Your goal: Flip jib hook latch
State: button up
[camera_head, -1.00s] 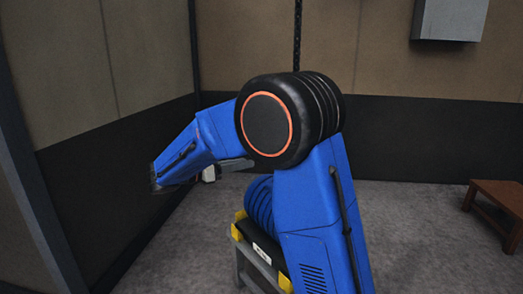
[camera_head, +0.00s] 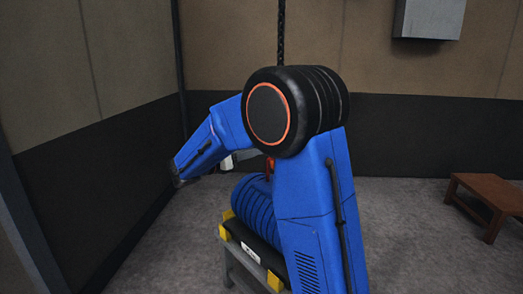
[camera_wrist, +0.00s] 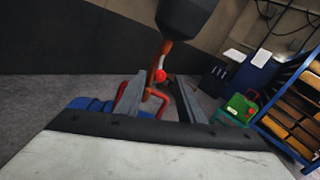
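The jib hook (camera_wrist: 167,52) is a brownish-orange shank under a black block (camera_wrist: 187,14) in the wrist view. A small red ball (camera_wrist: 160,76), apparently the latch knob, sits low on it. My gripper (camera_wrist: 160,92) is open, its two grey fingers either side of the hook's lower part and the ball in the picture; contact cannot be told. A red loop (camera_wrist: 124,93) shows by the left finger, above the blue casting (camera_wrist: 92,103). In the head view the ribbed blue casting (camera_head: 252,207) lies beneath my arm; my fingers are hidden there.
The casting rests on a stand with yellow corners (camera_head: 275,281). A chain (camera_head: 280,35) hangs behind my arm. A low wooden table (camera_head: 485,193) stands right. The wrist view shows a blue shelf rack (camera_wrist: 291,100) and a green case (camera_wrist: 240,107). Grey floor is clear between.

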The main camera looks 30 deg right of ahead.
jog(key=shift+w+d, duration=0.2)
jog(key=shift+d, duration=1)
jog(key=shift+w+d, duration=0.2)
jog(key=shift+d, duration=1)
jog(key=shift+c, duration=0.7)
grip_shut()
